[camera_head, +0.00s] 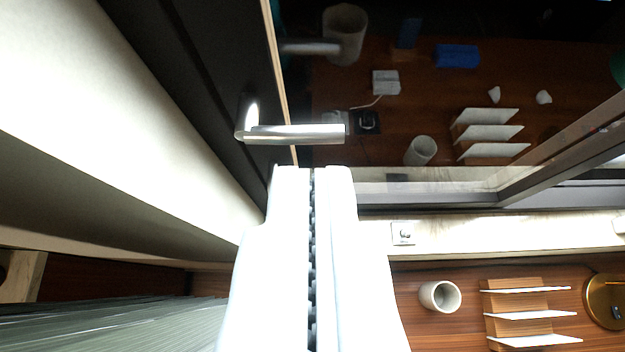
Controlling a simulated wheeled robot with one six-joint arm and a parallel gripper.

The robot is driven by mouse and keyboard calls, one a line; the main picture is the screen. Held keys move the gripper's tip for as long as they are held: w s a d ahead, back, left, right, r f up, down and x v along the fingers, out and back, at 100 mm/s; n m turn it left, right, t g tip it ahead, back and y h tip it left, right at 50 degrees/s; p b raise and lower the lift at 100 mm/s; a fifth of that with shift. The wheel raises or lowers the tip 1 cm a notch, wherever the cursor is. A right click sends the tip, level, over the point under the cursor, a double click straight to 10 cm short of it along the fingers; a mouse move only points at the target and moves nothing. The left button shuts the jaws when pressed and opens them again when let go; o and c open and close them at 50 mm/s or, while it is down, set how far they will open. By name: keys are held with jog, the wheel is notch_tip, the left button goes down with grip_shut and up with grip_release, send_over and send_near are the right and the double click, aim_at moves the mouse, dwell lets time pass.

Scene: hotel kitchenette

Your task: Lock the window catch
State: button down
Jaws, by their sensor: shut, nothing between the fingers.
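The window catch (296,133) is a silver lever handle on the dark window frame (205,75). Its grip points to the right in the picture, across the edge of the dark glass (420,80). My white gripper (312,172) is shut and empty. Its fingertips show just below the handle in the picture. I cannot tell whether they touch it or how far they are from it in depth.
A pale wall or reveal (100,120) runs along the left. At lower right are a white cup (440,296), a wooden rack with white shelves (528,314) and a round brass object (606,300). A wall socket (403,233) sits below the glass, which mirrors several objects.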

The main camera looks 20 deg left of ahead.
jog(key=w+a+f, duration=0.2)
jog(key=w+f, duration=0.5)
jog(key=f, duration=0.1)
jog(key=shift+w+f, duration=0.15)
jog(key=shift+f, duration=0.1)
jog(key=shift+d+f+m+y, duration=0.15)
jog(key=shift+f+m+y, duration=0.15)
jog(key=shift+y, duration=0.2)
dwell(0.5)
notch_tip(320, 180, down, 8)
jog(key=a+m+t+y, duration=0.1)
jog(key=a+m+y, duration=0.1)
jog(key=m+y, duration=0.7)
jog(key=shift+s+r+m, duration=0.2)
jog(key=shift+s+m, duration=0.05)
jog(key=shift+m, duration=0.15)
jog(key=shift+a+f, duration=0.1)
jog(key=shift+a, duration=0.05)
dwell(0.7)
